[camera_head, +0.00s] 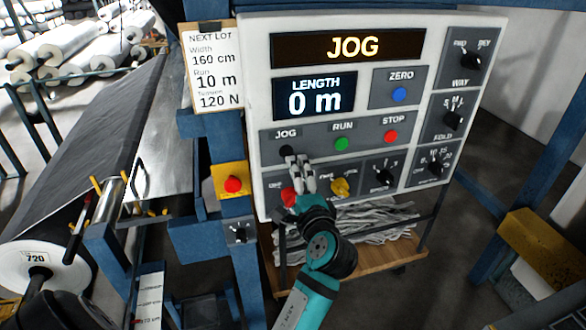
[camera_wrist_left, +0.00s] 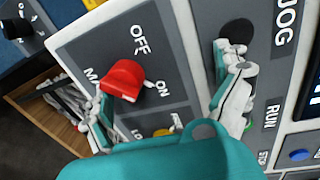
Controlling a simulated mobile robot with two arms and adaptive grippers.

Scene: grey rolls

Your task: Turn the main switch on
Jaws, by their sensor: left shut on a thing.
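The main switch is a red rotary knob (camera_head: 289,197) at the lower left of the control panel (camera_head: 258,110), partly hidden by my left gripper (camera_head: 301,178). My left gripper is shut on the knob, though exact finger contact is hard to see. One finger is close to the black JOG button (camera_head: 286,151). My right gripper is not in view.
The panel displays are lit, reading JOG (camera_head: 350,46) and 0 m (camera_head: 314,96). A yellow knob (camera_head: 340,187) sits right of the main switch. A red emergency button (camera_head: 233,184) is on the blue post at left. A roll machine (camera_head: 80,150) stands further left.

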